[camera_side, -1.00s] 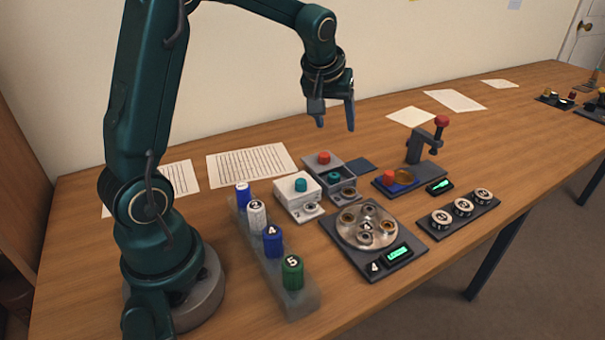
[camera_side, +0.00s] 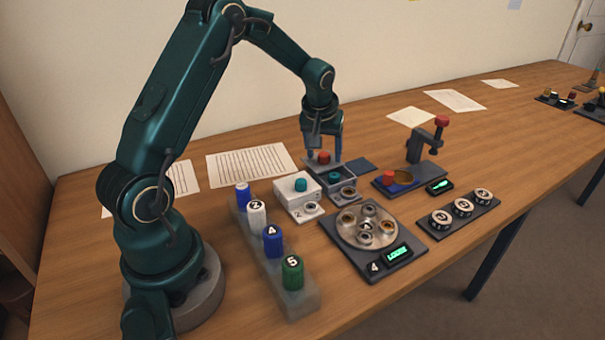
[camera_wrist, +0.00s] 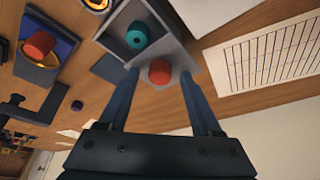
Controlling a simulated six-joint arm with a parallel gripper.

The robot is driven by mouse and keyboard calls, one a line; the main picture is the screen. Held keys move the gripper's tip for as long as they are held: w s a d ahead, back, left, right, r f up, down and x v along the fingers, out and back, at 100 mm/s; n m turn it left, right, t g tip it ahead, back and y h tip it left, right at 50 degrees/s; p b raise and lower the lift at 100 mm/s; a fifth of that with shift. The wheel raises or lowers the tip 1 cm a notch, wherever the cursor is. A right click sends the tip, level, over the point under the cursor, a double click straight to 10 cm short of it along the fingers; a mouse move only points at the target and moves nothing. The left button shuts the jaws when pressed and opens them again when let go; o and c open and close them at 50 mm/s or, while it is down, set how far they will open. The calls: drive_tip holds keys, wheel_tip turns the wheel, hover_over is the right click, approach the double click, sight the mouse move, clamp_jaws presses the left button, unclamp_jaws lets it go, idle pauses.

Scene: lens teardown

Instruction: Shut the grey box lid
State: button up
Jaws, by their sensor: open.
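The grey box (camera_side: 325,186) stands open in the middle of the table, with a teal knobbed piece (camera_side: 335,176) inside it. That piece also shows in the wrist view (camera_wrist: 137,35). The box's grey lid (camera_wrist: 181,62) sits off the opening, at the box's rear side, and carries a red knob (camera_side: 323,157). My gripper (camera_side: 324,151) is open and points down over the lid. In the wrist view the red knob (camera_wrist: 160,73) lies between my fingertips, with space on both sides. The lid's edges are partly hidden by my fingers.
A white box (camera_side: 298,202) with a teal knob stands close on the left. A round tray on a dark base (camera_side: 335,228) lies in front. A dark stand with a red-topped lever (camera_side: 415,150) is to the right. A blue mat (camera_side: 361,165) lies behind right.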

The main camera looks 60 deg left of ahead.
clamp_jaws()
idle(1.4)
